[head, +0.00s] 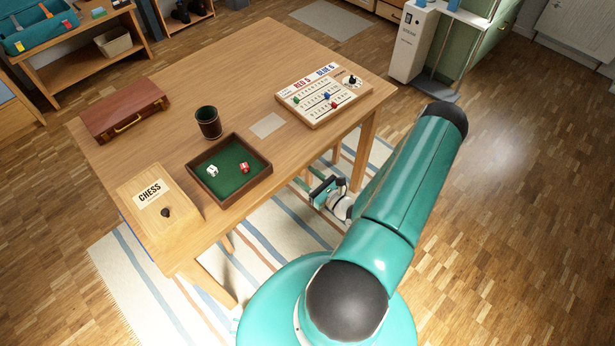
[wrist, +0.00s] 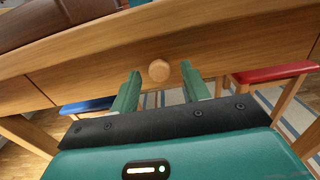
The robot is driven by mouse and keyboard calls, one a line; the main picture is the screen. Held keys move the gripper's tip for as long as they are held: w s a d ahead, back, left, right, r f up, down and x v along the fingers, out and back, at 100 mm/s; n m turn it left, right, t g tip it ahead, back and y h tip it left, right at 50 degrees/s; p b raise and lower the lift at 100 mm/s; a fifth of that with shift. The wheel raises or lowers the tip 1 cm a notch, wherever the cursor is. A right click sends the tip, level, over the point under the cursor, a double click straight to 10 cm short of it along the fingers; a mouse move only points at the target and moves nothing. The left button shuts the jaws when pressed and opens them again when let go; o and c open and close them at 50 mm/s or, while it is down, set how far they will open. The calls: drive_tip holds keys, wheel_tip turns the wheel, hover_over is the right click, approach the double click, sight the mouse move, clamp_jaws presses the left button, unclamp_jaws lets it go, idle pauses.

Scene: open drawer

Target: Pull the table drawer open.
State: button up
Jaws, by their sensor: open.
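The wooden table (head: 235,75) stands in the middle of the head view, where its drawer front is hidden. In the wrist view the drawer front (wrist: 225,60) spans the picture below the tabletop edge and looks flush with the table frame. Its round wooden knob (wrist: 159,70) is near the middle. My gripper (wrist: 160,80) is open, with one green finger on the left of the knob and one on the right in the picture. There are visible gaps to both sides; I cannot tell how deep the knob lies between them. In the head view my gripper (head: 325,191) is low beside the table edge.
On the tabletop are a chess box (head: 160,205), a dice tray (head: 229,170), a dice cup (head: 208,122), a brown case (head: 124,109) and a scoreboard (head: 323,95). Below the table, a blue-topped piece (wrist: 88,105) and a red-topped piece (wrist: 272,73) flank my gripper.

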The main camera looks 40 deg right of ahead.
drive_tip(key=shift+w, duration=0.15)
clamp_jaws()
drive_tip(key=s, duration=1.9)
drive_tip(key=shift+s+d, duration=0.25)
drive_tip(key=shift+s, duration=0.1)
unclamp_jaws()
